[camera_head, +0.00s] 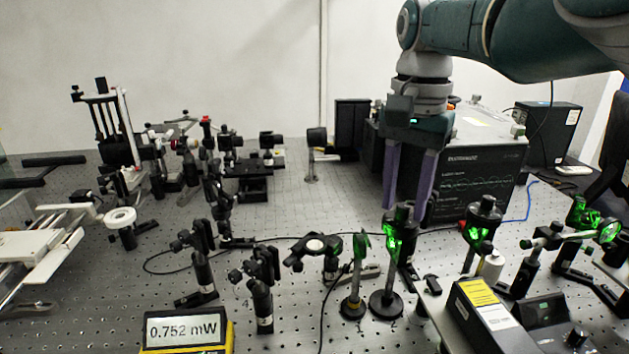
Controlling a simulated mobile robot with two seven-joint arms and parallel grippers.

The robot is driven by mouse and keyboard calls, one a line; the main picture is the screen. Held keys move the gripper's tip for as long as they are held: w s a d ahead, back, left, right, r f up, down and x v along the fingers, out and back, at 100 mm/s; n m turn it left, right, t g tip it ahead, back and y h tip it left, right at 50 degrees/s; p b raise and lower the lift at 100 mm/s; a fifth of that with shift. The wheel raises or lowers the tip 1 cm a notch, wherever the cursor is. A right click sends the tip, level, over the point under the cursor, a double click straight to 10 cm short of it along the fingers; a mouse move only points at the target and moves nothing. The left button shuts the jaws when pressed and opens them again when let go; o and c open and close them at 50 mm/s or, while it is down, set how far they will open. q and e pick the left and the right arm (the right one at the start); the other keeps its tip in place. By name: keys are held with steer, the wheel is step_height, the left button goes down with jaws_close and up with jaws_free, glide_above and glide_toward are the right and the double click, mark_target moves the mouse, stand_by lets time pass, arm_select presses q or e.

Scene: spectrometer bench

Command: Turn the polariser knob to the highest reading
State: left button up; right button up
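A yellow power meter (187,335) at the bottom left reads 0.752 mW. My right gripper (405,203) hangs down from the upper right, with its two purple fingers apart and nothing seen between them. Just below the fingertips stands a dark post-mounted optic (400,225) with a round top and green light on it. I cannot tell whether it is the polariser knob, or whether the fingers touch it. A similar dark optic (484,215) with green light stands to its right. My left gripper is not in view.
A large dark instrument box (470,175) stands close behind the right gripper. Several post-mounted optics, including a ring mount (315,245), crowd the perforated bench. A black box with a yellow label (490,315) lies at the front right. Bare bench shows at centre (300,205).

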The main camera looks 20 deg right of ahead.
mark_target(404, 206)
steer(key=shift+o, duration=0.5)
steer(key=shift+r, duration=0.4)
step_height(404, 206, up, 9)
steer(key=shift+p, duration=0.45)
